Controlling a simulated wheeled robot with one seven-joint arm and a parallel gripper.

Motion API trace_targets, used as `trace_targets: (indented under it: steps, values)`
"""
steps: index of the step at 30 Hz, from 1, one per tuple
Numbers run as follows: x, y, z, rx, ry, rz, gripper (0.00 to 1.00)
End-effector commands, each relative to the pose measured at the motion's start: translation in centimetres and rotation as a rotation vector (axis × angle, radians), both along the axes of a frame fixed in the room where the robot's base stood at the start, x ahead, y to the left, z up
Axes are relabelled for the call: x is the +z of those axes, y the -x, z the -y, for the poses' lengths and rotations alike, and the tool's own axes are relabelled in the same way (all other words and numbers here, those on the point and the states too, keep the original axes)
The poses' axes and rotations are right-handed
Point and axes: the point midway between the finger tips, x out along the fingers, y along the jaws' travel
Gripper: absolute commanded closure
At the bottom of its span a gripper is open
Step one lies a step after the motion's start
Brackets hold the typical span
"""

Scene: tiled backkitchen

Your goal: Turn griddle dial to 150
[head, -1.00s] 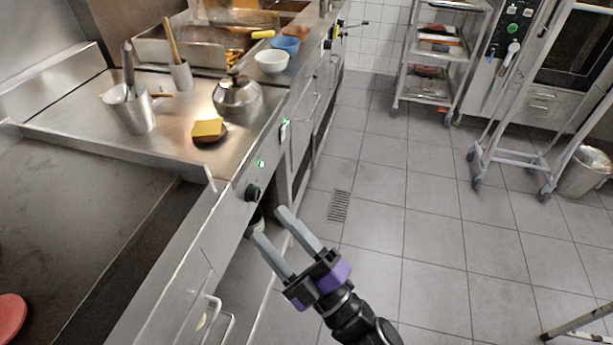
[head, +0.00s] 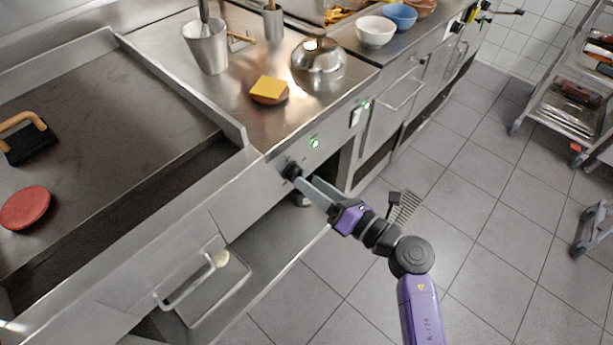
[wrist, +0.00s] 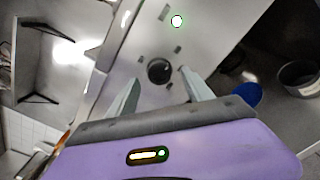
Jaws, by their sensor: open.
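The griddle dial (head: 292,170) is a black round knob on the steel front panel, right of the griddle plate (head: 110,130). In the wrist view the dial (wrist: 159,70) lies just beyond and between the two fingertips. My gripper (head: 312,190) is open, its grey fingers pointing at the panel close to the dial. In the wrist view my gripper (wrist: 157,78) has one finger on each side of the dial; I cannot tell whether they touch it. The dial's markings are too small to read.
A green light (head: 314,142) and a switch (head: 356,115) sit on the panel right of the dial. A red patty (head: 25,208) and a press (head: 27,138) lie on the griddle. A drawer handle (head: 190,284) sticks out below.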

Motion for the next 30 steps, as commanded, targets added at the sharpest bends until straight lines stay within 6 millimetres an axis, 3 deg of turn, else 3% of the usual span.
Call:
trace_targets:
  steps: [7,18,27,30]
  values:
    - [0.0,-1.8,-2.3,0.001,-0.001,-0.001,0.41]
    - [0.0,-2.1,-2.7,-0.001,-0.002,-0.001,0.43]
    - [0.0,-2.1,-2.7,-0.001,-0.003,-0.001,1.00]
    - [0.0,-2.1,-2.7,-0.001,-0.004,-0.002,1.00]
